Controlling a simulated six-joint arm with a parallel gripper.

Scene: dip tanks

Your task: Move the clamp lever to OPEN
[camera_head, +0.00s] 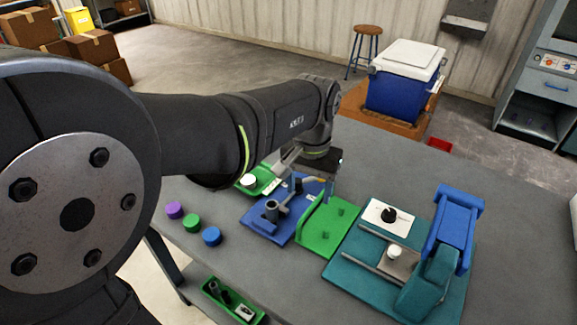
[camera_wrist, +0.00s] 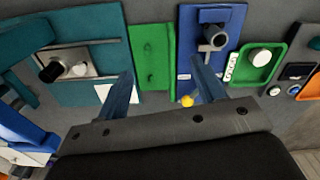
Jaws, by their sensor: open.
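A blue plate (camera_head: 258,222) on the table carries a grey post (camera_head: 272,208) and a grey bar. A small yellow tip (camera_head: 321,180) shows beside my gripper; I cannot tell for sure that it is the clamp lever's end. In the wrist view the blue plate (camera_wrist: 212,88), grey post (camera_wrist: 214,36) and yellow tip (camera_wrist: 187,101) show near the right finger. My gripper (camera_wrist: 161,68) is open and empty, its fingers spread above the green panel and blue plate. In the head view my gripper (camera_head: 306,178) hangs over the blue plate's far end and partly hides it. No OPEN marking is readable.
A green panel (camera_head: 326,228) stands right of the blue plate. Purple, green and blue discs (camera_head: 211,236) lie left. A green tray (camera_head: 233,300) is at front.

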